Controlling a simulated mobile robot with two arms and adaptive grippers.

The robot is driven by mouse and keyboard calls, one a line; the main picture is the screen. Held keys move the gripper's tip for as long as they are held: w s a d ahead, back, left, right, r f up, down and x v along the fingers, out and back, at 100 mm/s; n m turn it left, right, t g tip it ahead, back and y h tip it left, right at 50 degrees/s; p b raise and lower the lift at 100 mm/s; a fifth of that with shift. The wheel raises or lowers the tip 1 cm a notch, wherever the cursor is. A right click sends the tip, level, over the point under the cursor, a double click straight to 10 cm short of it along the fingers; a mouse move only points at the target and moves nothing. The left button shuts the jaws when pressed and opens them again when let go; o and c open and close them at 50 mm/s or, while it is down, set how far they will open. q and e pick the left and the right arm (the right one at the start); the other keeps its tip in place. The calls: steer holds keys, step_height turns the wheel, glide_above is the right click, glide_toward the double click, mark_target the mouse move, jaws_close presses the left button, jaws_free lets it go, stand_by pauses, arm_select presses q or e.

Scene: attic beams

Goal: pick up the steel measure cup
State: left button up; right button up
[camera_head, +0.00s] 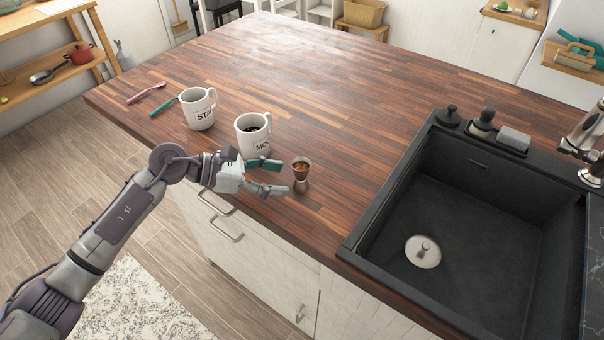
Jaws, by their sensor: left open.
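The steel measure cup (301,180) is a small hourglass-shaped metal cup with something brown in its top. It stands upright on the wooden countertop, near the front edge and left of the sink. My left gripper (278,177) is open, its fingers pointing right at the cup from close by on its left. I cannot tell whether a fingertip touches the cup. My right gripper is not in view.
A white mug with dark contents (252,133) stands just behind my left gripper. Another white mug (198,108), a teal-handled item (163,107) and a pink utensil (146,93) are farther left. A black sink (370,215) lies right. The counter's back is clear.

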mark_target(295, 180)
arm_select(q)
steer(key=p+x, duration=0.2)
steer(key=x, duration=0.2)
steer(key=shift+w+d, duration=0.1)
steer(key=shift+d, duration=0.2)
steer(key=shift+d+f, duration=0.2)
steer(key=shift+a, duration=0.1)
steer(key=shift+c, duration=0.6)
steer(key=c, duration=0.3)
jaws_close()
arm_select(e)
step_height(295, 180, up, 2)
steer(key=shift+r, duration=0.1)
